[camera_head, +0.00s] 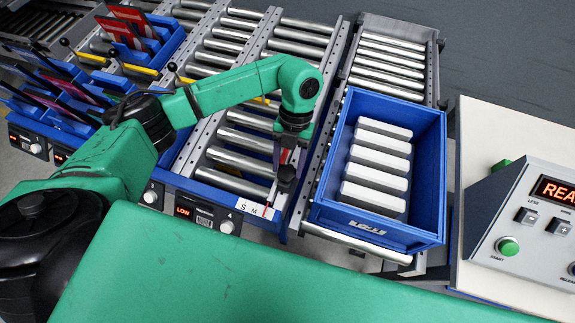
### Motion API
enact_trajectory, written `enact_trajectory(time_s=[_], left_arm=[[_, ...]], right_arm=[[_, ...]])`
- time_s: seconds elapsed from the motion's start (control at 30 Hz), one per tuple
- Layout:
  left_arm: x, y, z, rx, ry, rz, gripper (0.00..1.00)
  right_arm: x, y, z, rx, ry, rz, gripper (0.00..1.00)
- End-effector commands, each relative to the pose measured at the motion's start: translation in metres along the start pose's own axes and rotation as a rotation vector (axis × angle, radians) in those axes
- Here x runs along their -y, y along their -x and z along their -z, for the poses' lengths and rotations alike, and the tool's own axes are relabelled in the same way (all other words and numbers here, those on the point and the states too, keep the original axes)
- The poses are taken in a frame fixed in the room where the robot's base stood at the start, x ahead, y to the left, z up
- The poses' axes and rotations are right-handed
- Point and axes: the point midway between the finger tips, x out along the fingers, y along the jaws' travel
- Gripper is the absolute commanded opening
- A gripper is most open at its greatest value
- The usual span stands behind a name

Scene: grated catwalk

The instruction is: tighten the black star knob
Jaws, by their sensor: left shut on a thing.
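The black star knob (287,173) sits by a roller lane's side rail, above a scale plate (254,208) marked S and M. My left arm reaches over the lanes from the left. My left gripper (282,165) points down and is shut on the knob, which it partly hides. A thin pale piece with a red end runs from below the knob toward the scale. My right gripper is not in view.
A blue crate (438,165) with several white boxes (376,167) stands just right of the knob on a roller lane. A control panel (525,225) with a green button is at the far right. Blue bins with red and dark flat items stand at the upper left.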

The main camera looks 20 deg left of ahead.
Motion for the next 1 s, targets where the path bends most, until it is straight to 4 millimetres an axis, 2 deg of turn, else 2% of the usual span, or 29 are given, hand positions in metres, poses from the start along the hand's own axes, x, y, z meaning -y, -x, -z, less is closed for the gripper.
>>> enact_trajectory(time_s=[0.57, 0.6, 0.63, 0.67, 1.0], left_arm=[[0.0007, 0.0012, -0.0001, 0.002, -0.034, -0.013, 0.02], [0.0007, 0.0012, -0.0001, 0.002, -0.034, -0.013, 0.69], [0.0007, 0.0012, -0.0001, 0.002, -0.034, -0.013, 0.81], [0.0007, 0.0011, -0.0001, 0.002, -0.034, -0.013, 0.88], [0.0006, 0.002, -0.0004, 0.002, -0.033, -0.014, 0.88]], right_arm=[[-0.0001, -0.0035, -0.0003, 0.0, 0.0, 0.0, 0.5], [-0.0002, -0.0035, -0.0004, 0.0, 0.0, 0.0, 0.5], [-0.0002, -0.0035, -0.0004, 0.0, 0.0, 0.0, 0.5], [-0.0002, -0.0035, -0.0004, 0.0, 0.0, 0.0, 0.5], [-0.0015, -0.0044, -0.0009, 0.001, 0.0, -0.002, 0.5]])
